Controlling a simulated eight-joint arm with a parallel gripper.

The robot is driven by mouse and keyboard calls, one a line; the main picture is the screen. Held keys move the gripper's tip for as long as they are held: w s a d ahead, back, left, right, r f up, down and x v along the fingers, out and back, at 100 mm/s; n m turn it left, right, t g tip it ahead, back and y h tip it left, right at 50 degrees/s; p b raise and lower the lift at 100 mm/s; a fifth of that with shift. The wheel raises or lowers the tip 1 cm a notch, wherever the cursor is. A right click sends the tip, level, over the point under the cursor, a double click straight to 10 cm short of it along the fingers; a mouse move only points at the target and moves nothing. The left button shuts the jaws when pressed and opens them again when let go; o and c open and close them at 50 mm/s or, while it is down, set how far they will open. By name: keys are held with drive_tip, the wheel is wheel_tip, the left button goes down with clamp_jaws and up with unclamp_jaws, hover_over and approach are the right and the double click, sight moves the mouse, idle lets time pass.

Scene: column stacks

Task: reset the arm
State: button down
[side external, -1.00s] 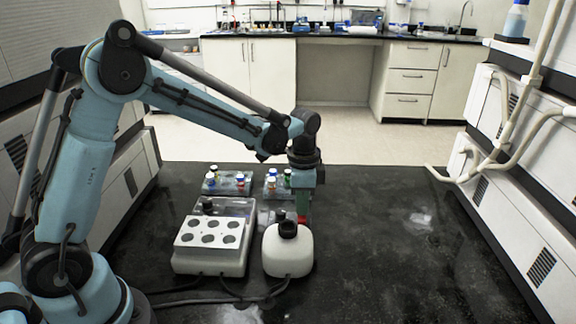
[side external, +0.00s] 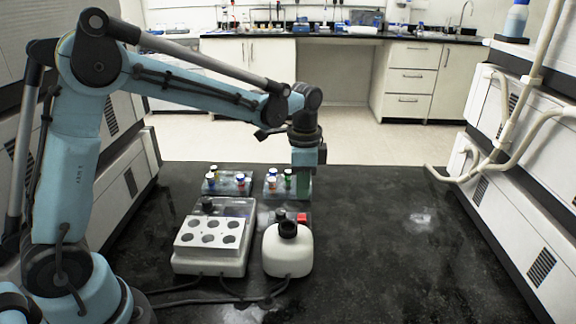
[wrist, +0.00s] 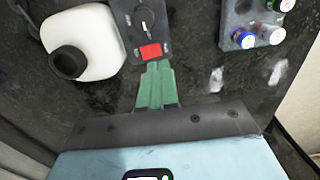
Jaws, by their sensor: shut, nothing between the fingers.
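My gripper (side external: 304,194) is raised above the dark bench, beside the right vial rack in the side view. In the wrist view its green fingers (wrist: 157,68) are together with nothing between them. A dark control box with a knob (wrist: 143,18) and a red button (wrist: 151,51) lies below the fingertips in the wrist view. The red button also shows in the side view (side external: 302,217), below the gripper and apart from it.
A white bottle with a black cap (side external: 288,254) stands in front of the control box. A white block with several dark round spots (side external: 212,236) is left of it. Racks with coloured-cap vials (side external: 227,187) stand behind. The bench's right side (side external: 410,230) is clear.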

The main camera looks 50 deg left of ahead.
drive_tip(key=shift+s+r, duration=0.1)
drive_tip(key=shift+r, duration=0.05)
drive_tip(key=shift+s+r, duration=0.25)
drive_tip(key=s+a+r+n+t, duration=0.1)
drive_tip(key=s+r+n+t, duration=0.3)
drive_tip(key=s, duration=1)
drive_tip(key=shift+a+n+t, duration=0.15)
drive_tip(key=shift+n+t, duration=1.45)
drive_tip(key=shift+n, duration=0.9)
